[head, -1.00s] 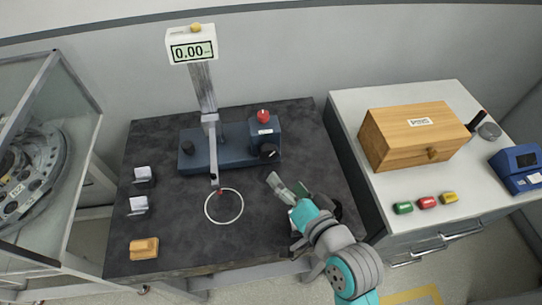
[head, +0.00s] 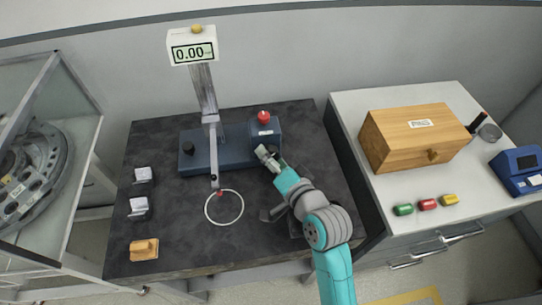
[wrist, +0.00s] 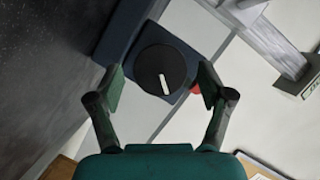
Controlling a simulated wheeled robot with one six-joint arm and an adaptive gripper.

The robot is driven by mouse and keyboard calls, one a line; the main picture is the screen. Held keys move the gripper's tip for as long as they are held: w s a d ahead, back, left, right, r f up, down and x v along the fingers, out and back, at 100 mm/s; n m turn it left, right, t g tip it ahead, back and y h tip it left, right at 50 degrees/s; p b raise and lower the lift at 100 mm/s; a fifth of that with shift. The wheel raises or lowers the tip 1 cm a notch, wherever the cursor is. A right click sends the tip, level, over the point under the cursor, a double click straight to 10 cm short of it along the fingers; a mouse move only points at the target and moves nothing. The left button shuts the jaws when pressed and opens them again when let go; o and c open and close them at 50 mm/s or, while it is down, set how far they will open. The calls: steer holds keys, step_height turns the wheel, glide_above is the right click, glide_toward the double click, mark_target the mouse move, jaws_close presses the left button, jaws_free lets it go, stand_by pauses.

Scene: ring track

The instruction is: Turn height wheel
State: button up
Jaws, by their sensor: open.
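A round black wheel with a white mark (wrist: 160,70) is on the blue gauge base and lies between my open fingers in the wrist view. My gripper (wrist: 162,78) has a finger on either side of it, with gaps showing. In the head view my gripper (head: 266,155) is at the right front of the blue base (head: 232,150) and hides this wheel. Another black knob (head: 188,147) is on the left of the base. A red knob (head: 263,117) tops the right block. The display (head: 192,46) on the column reads 0.00.
A white ring (head: 224,207) lies on the dark table below the gauge's arm. Two small blocks and a wooden piece (head: 144,249) are at the table's left. A wooden box (head: 415,136) stands on the right cabinet. The table's front middle is clear.

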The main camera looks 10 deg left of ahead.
steer(key=shift+w+a, duration=0.2)
steer(key=shift+w, duration=0.1)
steer(key=c, duration=1.2)
steer(key=shift+o, duration=0.2)
steer(key=n+h, duration=0.1)
steer(key=n, duration=0.1)
steer(key=shift+a+n+h, duration=0.1)
steer(key=shift+n+h, duration=0.2)
steer(key=shift+n, duration=0.1)
steer(key=shift+s+n+h, duration=0.1)
steer(key=shift+n+h, duration=0.8)
steer(key=shift+n, duration=0.4)
